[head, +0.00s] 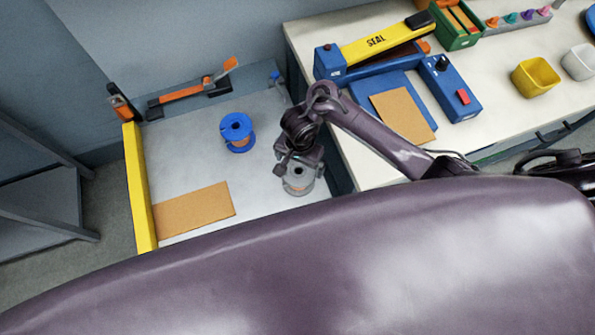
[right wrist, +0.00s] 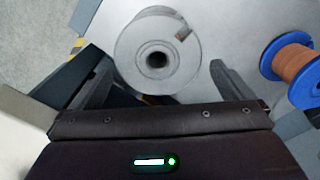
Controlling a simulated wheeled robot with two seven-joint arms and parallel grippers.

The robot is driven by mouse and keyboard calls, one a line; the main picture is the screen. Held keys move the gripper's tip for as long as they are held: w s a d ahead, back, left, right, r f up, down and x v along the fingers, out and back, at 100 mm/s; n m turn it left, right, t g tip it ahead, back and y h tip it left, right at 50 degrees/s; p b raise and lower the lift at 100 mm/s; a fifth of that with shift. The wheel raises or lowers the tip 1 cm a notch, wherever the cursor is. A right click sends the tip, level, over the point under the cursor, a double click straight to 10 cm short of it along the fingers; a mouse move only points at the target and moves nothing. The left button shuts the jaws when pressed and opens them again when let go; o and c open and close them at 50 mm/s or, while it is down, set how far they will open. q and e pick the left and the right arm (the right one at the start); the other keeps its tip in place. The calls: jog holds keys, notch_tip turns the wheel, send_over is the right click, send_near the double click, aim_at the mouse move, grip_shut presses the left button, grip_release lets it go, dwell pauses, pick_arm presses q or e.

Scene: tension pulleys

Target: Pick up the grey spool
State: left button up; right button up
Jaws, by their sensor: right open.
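The grey spool (head: 299,187) stands on the grey table near its right edge, partly hidden under my right gripper (head: 298,166) in the head view. In the right wrist view the grey spool (right wrist: 140,68) shows its round flange and dark centre hole. My right gripper (right wrist: 158,80) is open and empty, its fingers apart on either side of the spool's near part. I cannot tell whether a finger touches it. My left gripper is not in view.
A blue spool with copper-coloured winding (head: 237,131) stands to the left on the grey table (head: 185,160). A brown sheet (head: 195,208) lies at the front. A yellow rail (head: 139,190) edges the left side. A white bench (head: 360,165) with a blue sealer (head: 378,55) is at right.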

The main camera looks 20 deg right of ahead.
aim_at(299, 172)
jog(key=f, duration=0.1)
jog(key=f+b, duration=0.1)
jog(key=shift+s+f, duration=0.3)
jog(key=shift+s, duration=0.1)
notch_tip(299, 172, down, 2)
jog(key=shift+w+a+f+b, duration=0.1)
jog(key=shift+f+b, duration=0.1)
jog(key=shift+b, duration=0.25)
jog(key=shift+f, duration=0.25)
jog(key=c, duration=1.2)
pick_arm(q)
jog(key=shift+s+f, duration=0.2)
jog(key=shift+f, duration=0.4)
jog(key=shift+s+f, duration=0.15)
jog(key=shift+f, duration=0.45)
pick_arm(e)
jog(key=shift+c, duration=0.4)
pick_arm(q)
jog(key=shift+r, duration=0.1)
pick_arm(e)
jog(key=shift+w+r, duration=0.1)
jog(key=shift+r, duration=0.05)
